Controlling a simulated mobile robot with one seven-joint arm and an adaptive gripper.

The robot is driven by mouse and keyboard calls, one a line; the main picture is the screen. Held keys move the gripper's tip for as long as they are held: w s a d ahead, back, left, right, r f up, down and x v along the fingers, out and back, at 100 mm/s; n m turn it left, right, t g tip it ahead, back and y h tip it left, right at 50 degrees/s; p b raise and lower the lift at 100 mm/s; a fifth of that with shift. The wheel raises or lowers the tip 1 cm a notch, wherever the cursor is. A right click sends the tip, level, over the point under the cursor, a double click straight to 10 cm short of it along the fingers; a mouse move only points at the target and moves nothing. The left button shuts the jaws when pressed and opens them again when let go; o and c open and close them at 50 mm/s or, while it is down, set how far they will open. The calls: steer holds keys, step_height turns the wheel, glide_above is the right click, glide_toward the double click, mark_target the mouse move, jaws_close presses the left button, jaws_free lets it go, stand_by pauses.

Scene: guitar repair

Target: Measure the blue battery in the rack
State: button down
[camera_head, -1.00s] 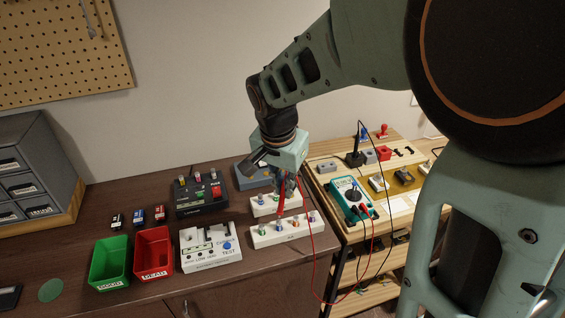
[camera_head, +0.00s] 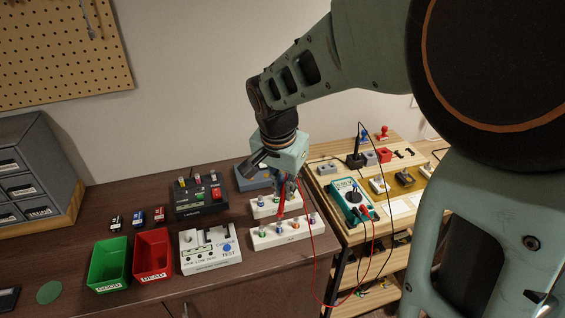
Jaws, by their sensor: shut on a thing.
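My gripper (camera_head: 284,187) points down over two white racks and is shut on a red probe (camera_head: 281,205). The probe tip is close above or between the racks; I cannot tell if it touches a battery. The front rack (camera_head: 290,241) holds several small upright batteries, with bluish ones second from left (camera_head: 279,229) and at the right end (camera_head: 312,219). The rear rack (camera_head: 262,212) also holds batteries, partly hidden by my gripper.
A red lead (camera_head: 312,262) hangs in a loop between probe and multimeter. Left of the racks are a white tester (camera_head: 209,262), a dark charger-like box (camera_head: 201,209), a green bin (camera_head: 107,268) and a red bin (camera_head: 153,257). The dark tabletop's front left is mostly clear.

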steer(key=shift+f+b, duration=0.55)
stand_by(2.6)
steer(key=shift+r, duration=0.1)
steer(key=shift+w+d+p+v, duration=0.1)
steer(key=shift+w+p+v, duration=0.1)
steer(key=shift+p+v, duration=0.65)
steer(key=shift+w+d+p+v, duration=0.1)
steer(key=shift+w+p+v, duration=0.3)
steer(key=shift+v, duration=0.7)
steer(key=shift+w+p+v, duration=0.1)
steer(key=shift+p+v, duration=0.7)
steer(key=shift+v, duration=0.15)
steer(key=shift+r, duration=0.15)
